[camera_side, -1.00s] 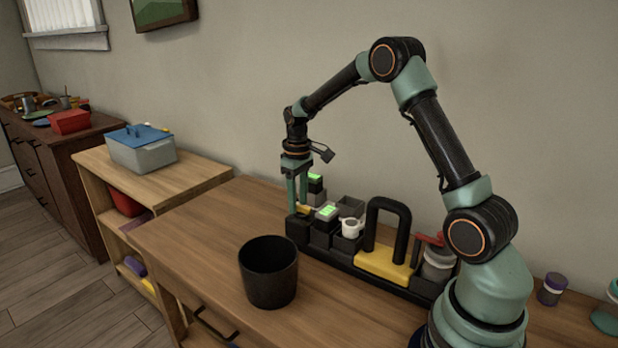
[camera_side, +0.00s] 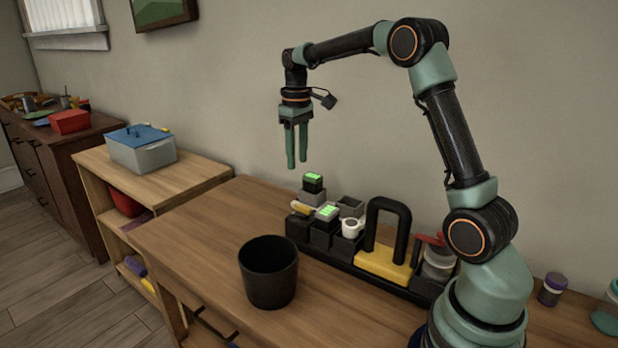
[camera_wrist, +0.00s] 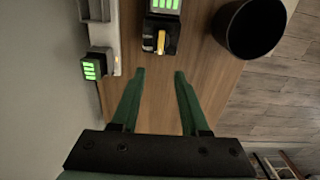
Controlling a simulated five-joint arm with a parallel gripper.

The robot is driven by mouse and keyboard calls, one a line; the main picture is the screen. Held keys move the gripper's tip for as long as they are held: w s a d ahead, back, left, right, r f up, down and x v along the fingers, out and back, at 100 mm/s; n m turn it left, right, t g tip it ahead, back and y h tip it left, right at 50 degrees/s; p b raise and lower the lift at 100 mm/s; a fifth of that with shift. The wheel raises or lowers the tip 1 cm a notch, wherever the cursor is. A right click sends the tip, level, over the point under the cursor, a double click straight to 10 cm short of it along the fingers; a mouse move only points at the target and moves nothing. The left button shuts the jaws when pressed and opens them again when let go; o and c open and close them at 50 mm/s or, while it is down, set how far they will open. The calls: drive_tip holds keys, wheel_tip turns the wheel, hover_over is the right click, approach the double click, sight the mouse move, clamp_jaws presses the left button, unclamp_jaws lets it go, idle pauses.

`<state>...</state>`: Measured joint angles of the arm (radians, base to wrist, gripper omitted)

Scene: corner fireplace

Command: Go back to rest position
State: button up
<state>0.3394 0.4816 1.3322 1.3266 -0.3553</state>
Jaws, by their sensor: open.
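My gripper (camera_side: 297,163) is open and empty. It hangs with its fingers pointing down, in the air above the left end of the black organizer on the wooden table. In the wrist view my gripper's two green fingers (camera_wrist: 159,72) stand apart with nothing between them. The organizer (camera_side: 345,262) holds several dark and grey blocks, some with green lit tops, and a small yellow item (camera_side: 301,208) in its left compartment. The yellow item also shows in the wrist view (camera_wrist: 161,42), beyond the fingertips.
A black bin (camera_side: 268,285) stands on the table in front of the organizer. A black handle (camera_side: 388,212) with a yellow base rises from the organizer. A purple-lidded jar (camera_side: 551,290) stands at the right. A grey box with a blue lid (camera_side: 140,150) sits on the shelf at left.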

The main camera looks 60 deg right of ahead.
drive_tip(key=s+a+r+t, duration=0.3)
drive_tip(key=s+a+r, duration=0.35)
drive_tip(key=a, duration=0.25)
drive_tip(key=s+a+f+t, duration=0.2)
drive_tip(key=s+a+f, duration=0.1)
drive_tip(key=s+a, duration=0.4)
drive_tip(key=s, duration=0.3)
drive_tip(key=shift+s+f+t, duration=0.15)
drive_tip(key=shift+f+t, duration=0.05)
drive_tip(key=shift+t, duration=0.1)
